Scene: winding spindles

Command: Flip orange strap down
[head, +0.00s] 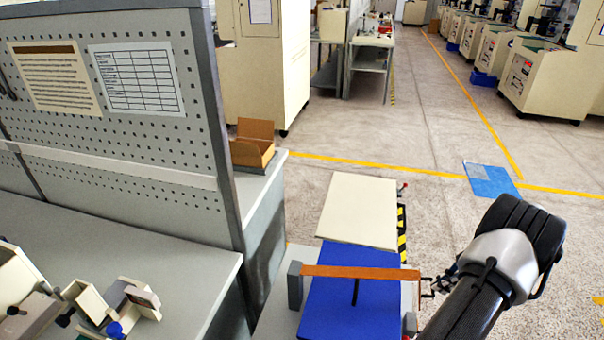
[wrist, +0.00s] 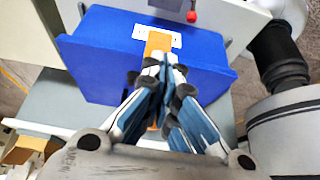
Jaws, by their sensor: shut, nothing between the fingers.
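The orange strap (head: 360,271) lies level across the top of the blue block (head: 340,305), from a grey post (head: 295,286) on the left to the block's right side. In the wrist view the orange strap (wrist: 157,42) shows beyond my fingertips on the blue block (wrist: 105,55), with most of its length hidden behind the fingers. My gripper (head: 426,286) is at the strap's right end, its fingers shut and empty. In the wrist view my gripper (wrist: 165,62) is over the strap; I cannot tell whether it touches it.
A cream panel (head: 358,208) lies behind the blue block, with a red knob (head: 404,186) beside it. A pegboard (head: 120,115) and grey bench (head: 120,270) stand at the left. A blue sheet (head: 489,180) lies on the floor; open floor extends to the right.

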